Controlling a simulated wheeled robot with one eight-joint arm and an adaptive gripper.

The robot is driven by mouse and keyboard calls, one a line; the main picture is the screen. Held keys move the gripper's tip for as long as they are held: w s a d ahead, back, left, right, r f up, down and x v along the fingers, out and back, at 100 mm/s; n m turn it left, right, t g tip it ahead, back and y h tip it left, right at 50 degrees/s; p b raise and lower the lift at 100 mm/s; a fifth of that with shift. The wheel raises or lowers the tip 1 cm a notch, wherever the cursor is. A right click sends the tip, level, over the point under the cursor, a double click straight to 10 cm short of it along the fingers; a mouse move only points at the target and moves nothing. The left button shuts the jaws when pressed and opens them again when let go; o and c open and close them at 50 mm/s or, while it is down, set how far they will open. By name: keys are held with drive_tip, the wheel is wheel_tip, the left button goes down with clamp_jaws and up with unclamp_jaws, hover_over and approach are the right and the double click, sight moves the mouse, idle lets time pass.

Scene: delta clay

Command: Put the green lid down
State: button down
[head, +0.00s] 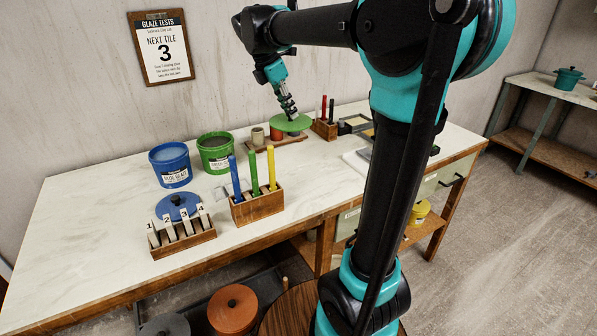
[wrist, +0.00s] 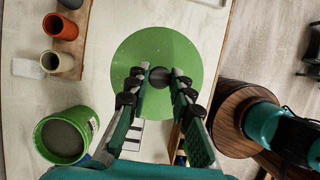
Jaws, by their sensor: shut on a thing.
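The green lid (head: 291,123) is a flat round disc. My gripper (head: 288,110) is above it, with its fingers shut on the lid's dark knob. In the wrist view the lid (wrist: 155,50) lies flat across the fingertips (wrist: 159,78), with the knob between them. The lid appears level and held over the worktop; the exact gap below it is hard to tell. The green bucket (head: 215,153) stands open on the table, left of the lid. It also shows in the wrist view (wrist: 48,148), with grey glaze inside.
A blue bucket (head: 171,170), a blue lid (head: 178,208), a numbered tile rack (head: 184,245) and a wooden block (head: 258,208) with coloured sticks stand at left and front. Small cups (head: 258,136) stand near the lid. Bare white worktop (head: 100,215) lies at far left.

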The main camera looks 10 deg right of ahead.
wheel_tip(320, 180, down, 19)
drive_tip(key=shift+f, duration=0.1)
idle(0.4)
drive_tip(key=shift+f, duration=0.1)
drive_tip(key=c, duration=1.3)
unclamp_jaws()
drive_tip(key=shift+c, duration=0.2)
drive_tip(key=v, duration=1.2)
